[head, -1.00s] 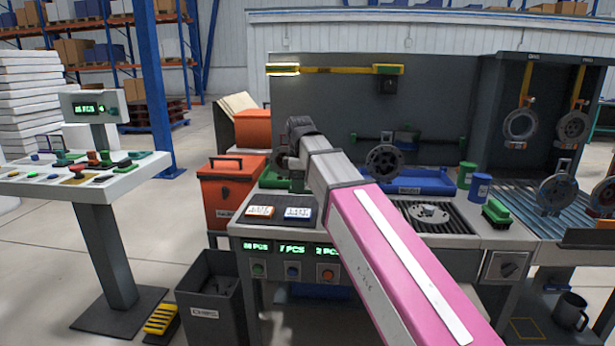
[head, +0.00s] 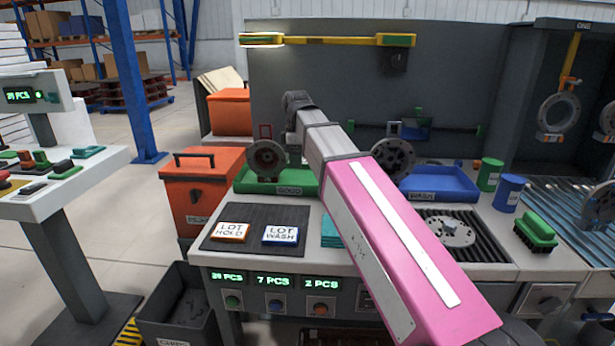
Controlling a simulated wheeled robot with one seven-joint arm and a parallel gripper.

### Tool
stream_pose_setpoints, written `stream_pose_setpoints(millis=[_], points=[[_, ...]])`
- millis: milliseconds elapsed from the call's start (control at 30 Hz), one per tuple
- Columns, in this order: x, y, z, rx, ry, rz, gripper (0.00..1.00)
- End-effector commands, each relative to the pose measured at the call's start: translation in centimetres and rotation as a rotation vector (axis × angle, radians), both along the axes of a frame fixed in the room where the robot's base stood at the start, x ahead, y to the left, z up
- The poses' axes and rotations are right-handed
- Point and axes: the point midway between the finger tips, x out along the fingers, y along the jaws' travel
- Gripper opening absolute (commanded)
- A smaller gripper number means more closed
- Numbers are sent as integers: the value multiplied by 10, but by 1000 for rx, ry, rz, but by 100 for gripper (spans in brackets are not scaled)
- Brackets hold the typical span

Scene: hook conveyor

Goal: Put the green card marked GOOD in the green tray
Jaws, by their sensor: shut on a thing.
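The green tray (head: 250,186), labelled GOOD, stands on the bench behind a dark mat. A round grey metal part (head: 267,159) shows upright over its left half. My arm reaches from the lower right toward that tray, and its dark far end is above the tray's right part in the picture. My fingers are hidden beyond the arm, so what they hold does not show. I see no green card marked GOOD. On the mat (head: 255,215) lie an orange-edged card reading LOT HOLD (head: 230,231) and a blue-edged card reading LOT WASH (head: 281,235).
A blue tray (head: 440,184) labelled WASH stands to the right, with a flange (head: 393,158) by its left end. Green (head: 489,174) and blue (head: 509,192) cans and a green brush (head: 535,232) are farther right. An orange bin (head: 201,190) stands left of the bench.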

Motion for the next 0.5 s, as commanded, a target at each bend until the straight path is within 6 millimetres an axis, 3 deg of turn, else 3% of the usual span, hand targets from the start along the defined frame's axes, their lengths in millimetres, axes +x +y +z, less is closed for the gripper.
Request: stream_pose_setpoints(millis=[300,500], points=[[49,-43,-39,0,1,-4,46],[69,-61,-55,0,0,-2,46]])
